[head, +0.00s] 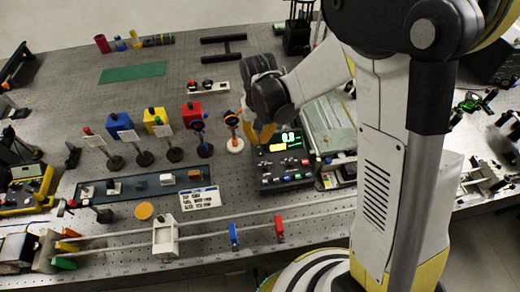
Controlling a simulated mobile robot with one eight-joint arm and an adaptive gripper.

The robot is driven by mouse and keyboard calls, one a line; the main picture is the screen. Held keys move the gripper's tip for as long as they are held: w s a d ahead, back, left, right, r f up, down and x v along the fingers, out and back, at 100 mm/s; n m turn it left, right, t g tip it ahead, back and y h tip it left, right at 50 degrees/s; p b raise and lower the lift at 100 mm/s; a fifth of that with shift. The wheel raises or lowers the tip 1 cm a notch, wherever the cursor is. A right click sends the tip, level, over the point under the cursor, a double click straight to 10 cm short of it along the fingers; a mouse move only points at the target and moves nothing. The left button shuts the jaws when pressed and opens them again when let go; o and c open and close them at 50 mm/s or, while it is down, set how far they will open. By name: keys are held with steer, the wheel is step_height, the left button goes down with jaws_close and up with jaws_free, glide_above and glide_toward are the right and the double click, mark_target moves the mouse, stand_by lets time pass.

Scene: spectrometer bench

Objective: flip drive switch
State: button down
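A black control box (285,184) with a lit green and yellow display stands right of centre in the head view, with small knobs or switches along its front. A second panel with coloured buttons (329,179) sits just to its right. I cannot tell which control is the drive switch. My gripper (262,134) has yellow fingers pointing down, just behind the control box's back left corner in the picture. Whether it touches the box is not clear. My arm partly hides the fingers, and I cannot see the gap between them.
Several filter stands (174,153) and a white-based stand (235,144) are left of my gripper. A long rail (200,238) with a white carriage (165,238) runs in front. A ribbed metal unit (332,127) stands right. A green mat (132,72) lies back left.

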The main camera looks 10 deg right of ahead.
mark_target(259, 148)
steer(key=shift+f+b, duration=1.5)
steer(key=shift+f, duration=0.15)
stand_by(0.9)
steer(key=shift+r+p, duration=2.3)
steer(key=shift+r, duration=1.25)
steer(key=shift+d+r, duration=0.1)
steer(key=shift+r, duration=0.05)
steer(key=s+d+r+t+b, duration=0.2)
steer(key=s+d+t+b, duration=0.1)
steer(key=s+d+b, duration=0.2)
steer(key=s+d+r+t+b, duration=0.3)
steer(key=s+d+t+b, duration=0.1)
steer(key=s, duration=0.5)
steer(key=shift+d+r+b, duration=0.3)
steer(key=shift+d+b, duration=0.15)
steer(key=shift+b, duration=0.45)
